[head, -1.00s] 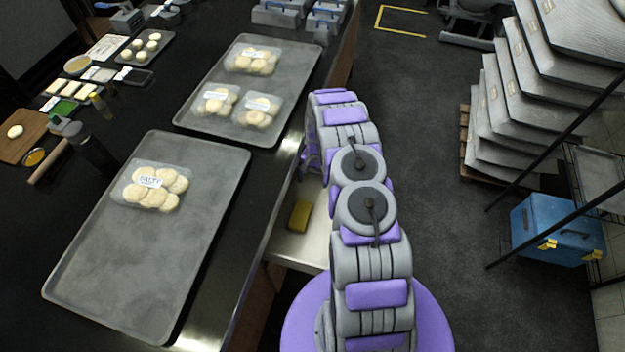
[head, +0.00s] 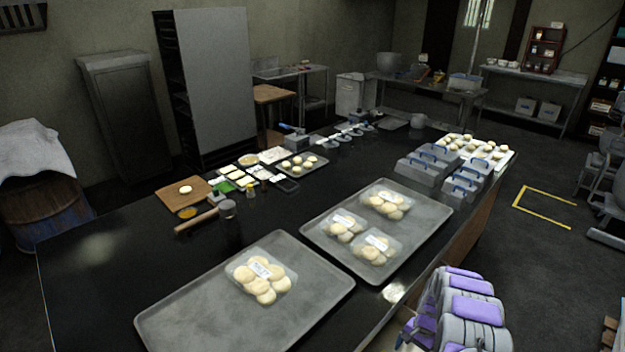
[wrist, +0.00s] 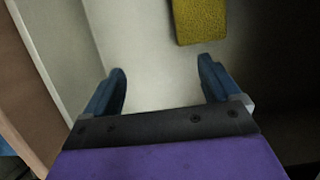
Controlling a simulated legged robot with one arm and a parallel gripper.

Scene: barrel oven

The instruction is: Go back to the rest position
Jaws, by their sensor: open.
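My gripper (wrist: 162,88) shows in the wrist view with its two blue fingers spread apart and nothing between them. It points at a pale surface, with a yellow sponge-like block (wrist: 200,20) just beyond the fingertips to the upper right. In the head view my grey and purple arm is at the lower right, beside the right edge of the black table (head: 130,240). The gripper itself is hidden or out of frame there.
A near tray (head: 200,320) holds one pack of dough balls (head: 262,276). A second tray (head: 425,215) holds several packs. Grey boxes with blue handles (head: 430,165) stand behind. Dark floor with yellow tape marking (head: 545,217) lies open to the right of the table.

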